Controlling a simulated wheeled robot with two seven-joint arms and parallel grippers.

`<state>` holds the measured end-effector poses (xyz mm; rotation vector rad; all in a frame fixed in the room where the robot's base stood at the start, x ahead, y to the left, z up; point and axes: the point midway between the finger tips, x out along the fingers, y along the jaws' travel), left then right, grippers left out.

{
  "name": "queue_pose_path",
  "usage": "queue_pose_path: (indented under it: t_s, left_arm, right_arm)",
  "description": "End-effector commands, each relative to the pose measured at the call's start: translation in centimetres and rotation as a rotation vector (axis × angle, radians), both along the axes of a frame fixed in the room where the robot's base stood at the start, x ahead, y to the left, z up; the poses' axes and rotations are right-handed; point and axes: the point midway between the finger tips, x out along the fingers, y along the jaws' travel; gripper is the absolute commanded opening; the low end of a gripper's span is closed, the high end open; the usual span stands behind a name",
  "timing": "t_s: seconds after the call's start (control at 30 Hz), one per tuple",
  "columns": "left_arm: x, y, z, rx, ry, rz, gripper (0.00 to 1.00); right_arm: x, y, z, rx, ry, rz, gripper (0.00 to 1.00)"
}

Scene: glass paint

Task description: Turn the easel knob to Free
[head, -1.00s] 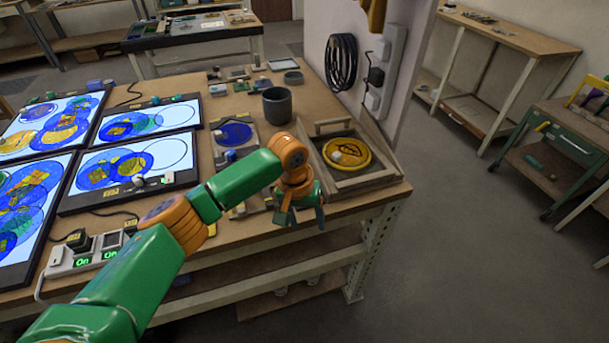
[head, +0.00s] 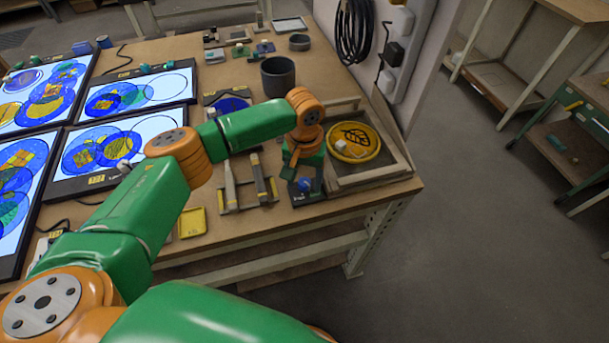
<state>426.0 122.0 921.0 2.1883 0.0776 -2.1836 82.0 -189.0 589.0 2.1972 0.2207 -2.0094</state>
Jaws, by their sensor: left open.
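The wooden easel (head: 340,183) lies at the table's right front corner in the head view. It bears a yellow disc (head: 354,133) with a dark leaf outline. A small blue knob (head: 304,184) shows on a dark plate at the easel's left side, and its marking is too small to read. My left gripper (head: 304,176) is open and points down at this plate. Its fingers are close to the knob and partly hide it; I cannot tell if they touch it. My right gripper is not in view.
A grey cup (head: 278,77) stands behind my arm. Lit panels (head: 120,145) fill the left side. Open floor lies right.

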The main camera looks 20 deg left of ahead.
Motion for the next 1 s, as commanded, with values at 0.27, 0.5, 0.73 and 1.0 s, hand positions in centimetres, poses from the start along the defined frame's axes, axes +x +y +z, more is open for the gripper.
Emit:
queue_pose_path:
  t_s: [0.27,0.5,0.73,1.0]
  left_arm:
    - [0.0,0.0,-0.1,0.000,0.000,0.000,0.42]
    - [0.0,0.0,0.0,0.000,0.000,0.000,0.00]
    - [0.0,0.0,0.1,0.000,0.001,-0.025,0.00]
    - [-0.1,0.0,0.4,0.000,0.003,-0.176,0.00]
  right_arm:
    - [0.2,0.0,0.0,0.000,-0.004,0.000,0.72]
    - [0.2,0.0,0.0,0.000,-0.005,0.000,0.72]
    - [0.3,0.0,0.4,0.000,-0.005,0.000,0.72]
    - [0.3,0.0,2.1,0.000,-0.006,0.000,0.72]
